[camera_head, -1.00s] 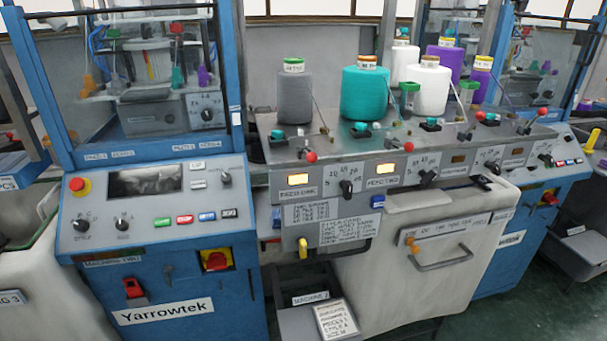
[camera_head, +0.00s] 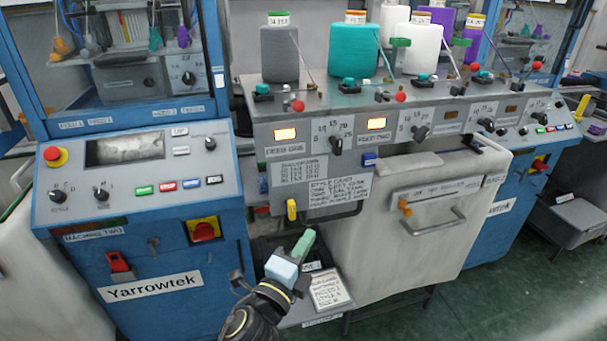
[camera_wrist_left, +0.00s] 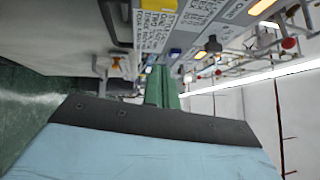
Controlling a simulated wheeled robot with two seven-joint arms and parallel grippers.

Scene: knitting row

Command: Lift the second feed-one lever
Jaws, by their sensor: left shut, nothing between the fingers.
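The feed-one lever (camera_head: 298,106) is a thin rod with a red ball tip at the front edge of the grey feed panel (camera_head: 262,132). It stands above the lit window and the "FEED ONE" label, in front of the grey yarn cone. Another red-tipped lever (camera_head: 400,97) is to its right. My left gripper (camera_head: 306,240) has pale-blue and green parts and is shut and empty, well below the lever, in front of the lower tray. Its green fingers (camera_wrist_left: 162,88) point toward the panel in the left wrist view, where red ball tips (camera_wrist_left: 288,43) show at right. My right gripper is out of view.
A yellow-tipped handle (camera_head: 292,209) hangs below the panel, just above my left gripper. A black dial (camera_head: 336,143) sits right of the lit window. A white bin front with a grey handle (camera_head: 432,224) is at right. Yarn cones (camera_head: 353,55) stand behind the levers.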

